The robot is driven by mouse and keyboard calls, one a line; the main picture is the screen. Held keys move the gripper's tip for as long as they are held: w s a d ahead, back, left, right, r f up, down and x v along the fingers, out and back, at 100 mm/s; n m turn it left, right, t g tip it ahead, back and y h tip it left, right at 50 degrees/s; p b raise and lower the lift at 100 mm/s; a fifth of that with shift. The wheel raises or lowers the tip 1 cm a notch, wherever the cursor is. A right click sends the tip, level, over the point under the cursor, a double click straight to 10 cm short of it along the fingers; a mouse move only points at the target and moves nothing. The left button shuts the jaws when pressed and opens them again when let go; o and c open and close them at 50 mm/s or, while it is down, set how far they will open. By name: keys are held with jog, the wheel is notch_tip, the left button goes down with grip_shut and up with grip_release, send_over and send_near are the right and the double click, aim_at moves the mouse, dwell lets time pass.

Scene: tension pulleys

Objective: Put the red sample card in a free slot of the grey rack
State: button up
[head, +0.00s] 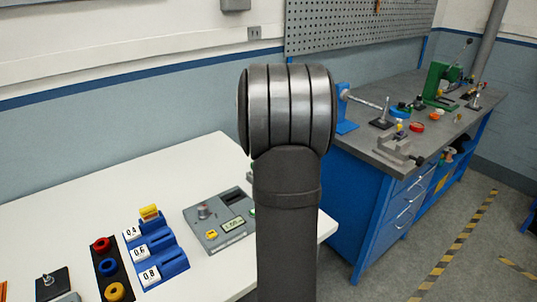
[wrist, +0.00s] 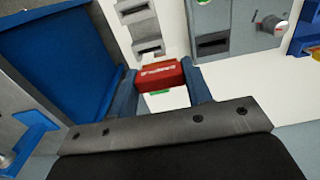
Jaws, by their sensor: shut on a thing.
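In the wrist view my gripper (wrist: 159,70) is shut on the red sample card (wrist: 158,78), which has white lettering and sits between the two fingertips. The grey rack (wrist: 142,31), a narrow light-grey piece with dark slots, shows beyond the card at the top. The slots in view look empty; its upper end is cut off by the frame. The card appears apart from the rack, though its height above the table is hard to tell. In the head view my arm hides the gripper, the card and most or all of the rack.
A grey instrument box (head: 219,221) with knob and dark slot stands on the white table (head: 190,165); it also shows right of the rack in the wrist view (wrist: 228,18). A blue stepped holder (head: 160,252) stands left. A blue workbench (head: 355,205) adjoins the right.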

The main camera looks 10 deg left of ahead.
jog(key=w+f, duration=0.5)
jog(key=f, duration=0.3)
jog(key=shift+f, duration=0.3)
jog(key=shift+f, duration=2.1)
dwell(2.0)
jog(key=o, duration=1.4)
jog(key=shift+r, duration=0.15)
jog(key=shift+r, duration=3.9)
jog(key=shift+f, duration=0.1)
